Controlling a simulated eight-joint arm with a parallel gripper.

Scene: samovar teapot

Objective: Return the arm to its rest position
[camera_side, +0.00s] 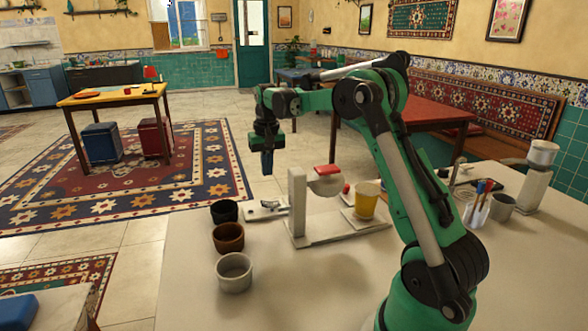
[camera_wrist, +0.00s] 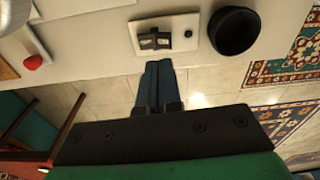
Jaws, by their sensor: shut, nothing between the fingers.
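My green arm reaches up and over the pale table (camera_side: 330,285) in the side view. My gripper (camera_side: 267,172) hangs pointing down near the table's far edge, above table height. Its two blue fingers are together and hold nothing. In the wrist view the closed fingers (camera_wrist: 157,70) point toward a small white plate (camera_wrist: 164,34) with a dark fitting on it. The gripper looks apart from the plate. A white stand with a red-topped head (camera_side: 325,180) stands to the right of the gripper in the side view.
A black cup (camera_side: 224,212), a brown cup (camera_side: 229,237) and a pale cup (camera_side: 235,272) line the table's left side. A yellow cup (camera_side: 366,200) stands by the white stand. A pen holder (camera_side: 476,210) and grey cup (camera_side: 502,207) are at right. The table's front middle is clear.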

